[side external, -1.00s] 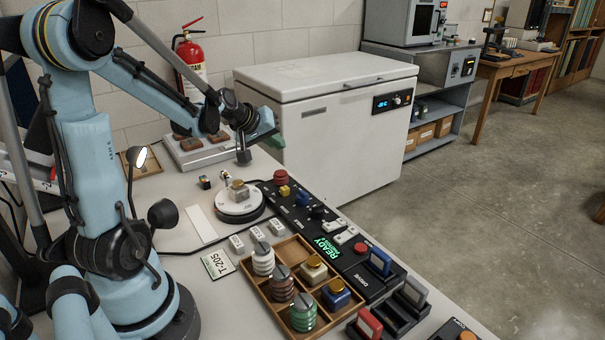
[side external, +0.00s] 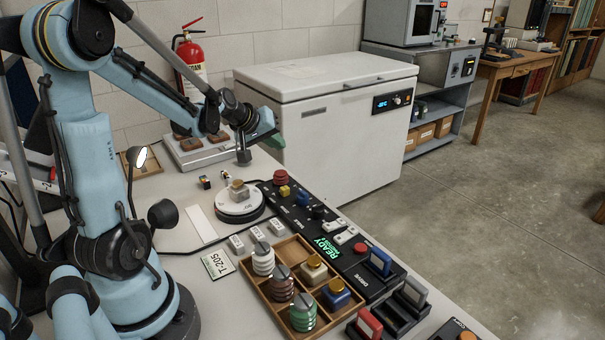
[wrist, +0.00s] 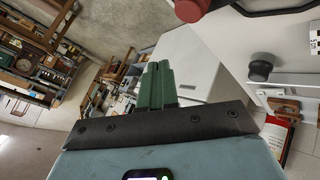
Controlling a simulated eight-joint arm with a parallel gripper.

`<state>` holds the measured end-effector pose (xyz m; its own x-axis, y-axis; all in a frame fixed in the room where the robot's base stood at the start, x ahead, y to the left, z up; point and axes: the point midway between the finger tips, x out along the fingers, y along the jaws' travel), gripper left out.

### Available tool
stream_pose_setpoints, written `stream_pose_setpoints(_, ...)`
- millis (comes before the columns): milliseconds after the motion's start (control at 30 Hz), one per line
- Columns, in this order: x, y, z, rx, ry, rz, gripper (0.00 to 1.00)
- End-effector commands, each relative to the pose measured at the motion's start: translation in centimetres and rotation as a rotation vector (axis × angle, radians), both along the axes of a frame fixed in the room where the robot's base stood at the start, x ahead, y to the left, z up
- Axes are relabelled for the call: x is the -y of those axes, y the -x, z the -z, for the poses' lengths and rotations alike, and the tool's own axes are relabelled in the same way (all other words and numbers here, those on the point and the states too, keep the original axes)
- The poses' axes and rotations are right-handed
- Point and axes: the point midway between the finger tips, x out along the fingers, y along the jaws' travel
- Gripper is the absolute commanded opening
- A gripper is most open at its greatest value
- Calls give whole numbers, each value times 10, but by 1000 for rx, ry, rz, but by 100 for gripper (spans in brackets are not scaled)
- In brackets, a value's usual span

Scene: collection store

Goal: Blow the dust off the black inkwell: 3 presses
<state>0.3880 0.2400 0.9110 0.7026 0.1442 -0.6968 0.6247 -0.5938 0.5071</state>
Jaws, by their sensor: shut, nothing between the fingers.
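A small glass inkwell (side external: 238,190) with a tan stopper stands upright on a round white turntable (side external: 238,208). It looks grey and pale, so I cannot tell that its body is black. In the side view my gripper (side external: 269,127) is high, in front of the white chest freezer and well away from the inkwell. In the wrist view its green fingers (wrist: 157,78) are together with nothing between them. A black control panel (side external: 334,262) beside the turntable carries red, yellow, blue and black buttons and a green display reading READY.
A wooden tray (side external: 262,285) holds ribbed white, brown and green pieces and gold-topped inkwells. A T-205 card (side external: 217,263) and small white tags lie nearby. The freezer (side external: 325,140) stands beyond the table.

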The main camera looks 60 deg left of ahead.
Motion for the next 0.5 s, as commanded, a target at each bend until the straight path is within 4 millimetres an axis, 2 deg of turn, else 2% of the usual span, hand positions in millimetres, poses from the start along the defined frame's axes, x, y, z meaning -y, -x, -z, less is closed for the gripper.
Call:
stream_pose_setpoints(267,0,0,-1,0,0,0,0)
stream_pose_setpoints(500,0,0,-25,0,0,0,0)
